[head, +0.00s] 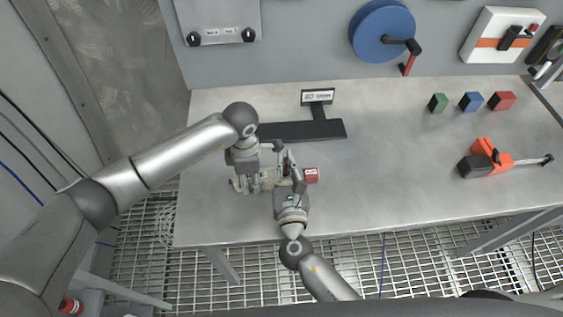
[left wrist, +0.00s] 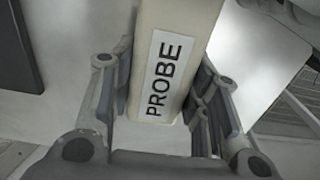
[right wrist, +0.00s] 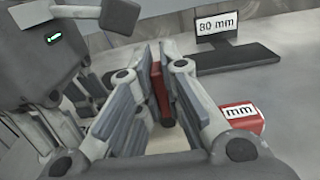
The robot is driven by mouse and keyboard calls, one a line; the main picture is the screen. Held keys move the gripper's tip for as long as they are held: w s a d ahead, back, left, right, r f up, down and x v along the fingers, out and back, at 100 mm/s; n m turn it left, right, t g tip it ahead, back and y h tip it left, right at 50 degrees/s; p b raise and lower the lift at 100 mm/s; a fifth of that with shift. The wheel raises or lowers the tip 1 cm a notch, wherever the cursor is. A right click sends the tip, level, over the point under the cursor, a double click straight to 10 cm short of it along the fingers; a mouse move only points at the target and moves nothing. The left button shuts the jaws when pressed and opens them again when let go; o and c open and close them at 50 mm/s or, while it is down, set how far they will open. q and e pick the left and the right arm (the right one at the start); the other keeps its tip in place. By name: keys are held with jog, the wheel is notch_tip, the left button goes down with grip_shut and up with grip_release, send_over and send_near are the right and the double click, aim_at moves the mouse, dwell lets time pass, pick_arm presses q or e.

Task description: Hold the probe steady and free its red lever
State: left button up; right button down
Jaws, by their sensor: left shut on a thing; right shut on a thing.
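The probe (left wrist: 163,75) is a cream bar with a black-on-white PROBE label. In the left wrist view it lies between the fingers of my left gripper (left wrist: 165,105), which is shut on it. In the head view my left gripper (head: 248,184) points down over the table and hides most of the probe. The red lever (right wrist: 160,90) stands between the fingers of my right gripper (right wrist: 158,80), which is shut on it. In the head view my right gripper (head: 287,165) is close beside the left one. The lever's base is hidden.
A red block (head: 311,175) with a mm label lies just right of my right gripper. A dark stand (head: 325,130) with an 80 mm sign is behind. Green (head: 437,103), blue (head: 471,101) and red (head: 502,101) blocks and an orange tool (head: 487,158) are at right. The table's middle is clear.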

jog(key=m, duration=0.2)
jog(key=d+m, duration=0.1)
jog(key=m, duration=0.1)
jog(key=shift+d+f, duration=0.15)
jog(key=shift+d, duration=0.05)
jog(key=shift+d+f+m, duration=0.1)
jog(key=shift+d+m, duration=0.1)
jog(key=shift+m, duration=0.5)
jog(key=shift+d+f+m, duration=0.1)
jog(key=shift+d+m, duration=0.05)
jog(key=shift+m, duration=0.55)
jog(key=c, duration=1.8)
grip_release()
jog(key=shift+c, duration=0.2)
jog(key=s, duration=1.2)
